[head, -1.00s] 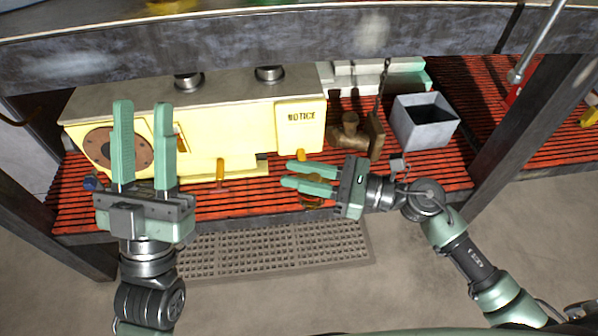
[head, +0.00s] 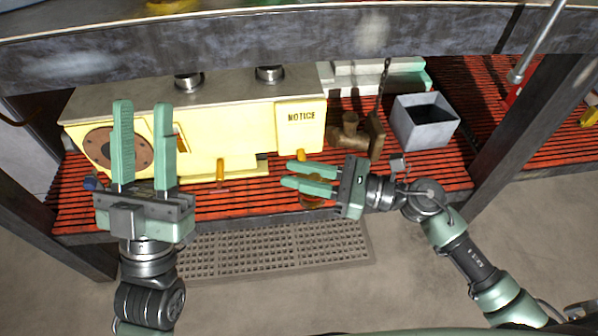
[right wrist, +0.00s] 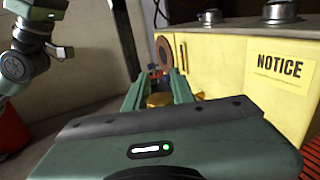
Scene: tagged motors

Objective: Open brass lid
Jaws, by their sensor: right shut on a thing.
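A round brass lid (right wrist: 160,99) shows between the fingers of my right gripper in the right wrist view. In the head view my right gripper (head: 291,174) lies low in front of the yellow housing, pointing left, and covers most of the brass piece (head: 311,204); only a bit shows below its fingers. The right gripper is shut on the brass lid, with the fingers held apart by it. Whether the lid is raised is hidden. My left gripper (head: 143,105) is open and empty, pointing up in front of the housing's left end.
The yellow housing (head: 240,140) carries a NOTICE label and a brown round flange (head: 117,150). A brown pipe fitting (head: 350,132) with a chain and a grey open box (head: 424,122) stand to the right on the red slatted shelf (head: 75,210). A dark beam crosses above.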

